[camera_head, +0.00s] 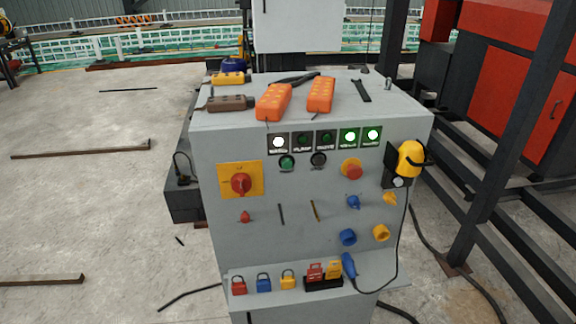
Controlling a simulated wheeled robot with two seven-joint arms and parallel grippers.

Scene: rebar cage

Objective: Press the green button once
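The green button (287,162) is a small round push button on the front face of the grey control cabinet (215,150). It sits just below a row of indicator lamps, with a black button (318,159) to its right. No gripper or arm covers it. Neither my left gripper nor my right gripper shows in the head view. In the lamp row, the leftmost lamp (278,142) is lit white and the two at the right end (372,134) are lit green. The two between them look dark green.
A red rotary switch (241,184) on a yellow plate and a red mushroom button (353,170) flank the buttons. Orange remotes (320,95) lie on the cabinet top. Padlocks (264,283) sit on the lower shelf. A black cable hangs at the right. Open floor lies left.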

